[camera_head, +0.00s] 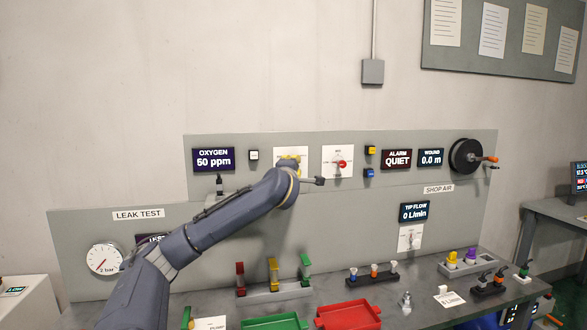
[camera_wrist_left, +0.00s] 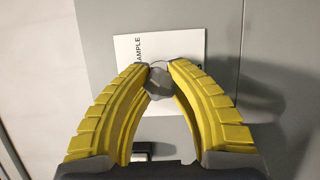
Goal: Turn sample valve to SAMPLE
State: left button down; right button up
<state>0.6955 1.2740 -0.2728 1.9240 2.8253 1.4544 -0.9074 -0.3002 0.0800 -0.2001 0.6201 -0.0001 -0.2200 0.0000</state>
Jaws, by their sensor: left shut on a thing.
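The sample valve is a dark grey knob (camera_wrist_left: 159,82) on a white plate (camera_wrist_left: 185,45) that carries the printed word SAMPLE, turned sideways in the left wrist view. My left gripper (camera_wrist_left: 160,67) has both yellow fingers closed around the knob, one on each side. In the head view my left gripper (camera_head: 291,163) is against the white valve plate (camera_head: 291,151) on the upper grey panel. My arm and fingers hide most of that plate there, and the knob's setting cannot be read. My right gripper is not in view.
Right of the valve is a second white plate with a red knob (camera_head: 341,163). The OXYGEN display (camera_head: 213,159) reads 50 ppm. A hose reel (camera_head: 464,156) is at the panel's right end. Below, a green tray (camera_head: 275,322) and a red tray (camera_head: 348,315) stand on the bench.

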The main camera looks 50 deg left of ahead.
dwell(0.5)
pick_arm(q)
jog(key=c, duration=1.1)
grip_release()
jog(key=shift+o, duration=0.2)
jog(key=v, duration=1.2)
jog(key=shift+r, duration=0.15)
jog(key=shift+m, duration=0.3)
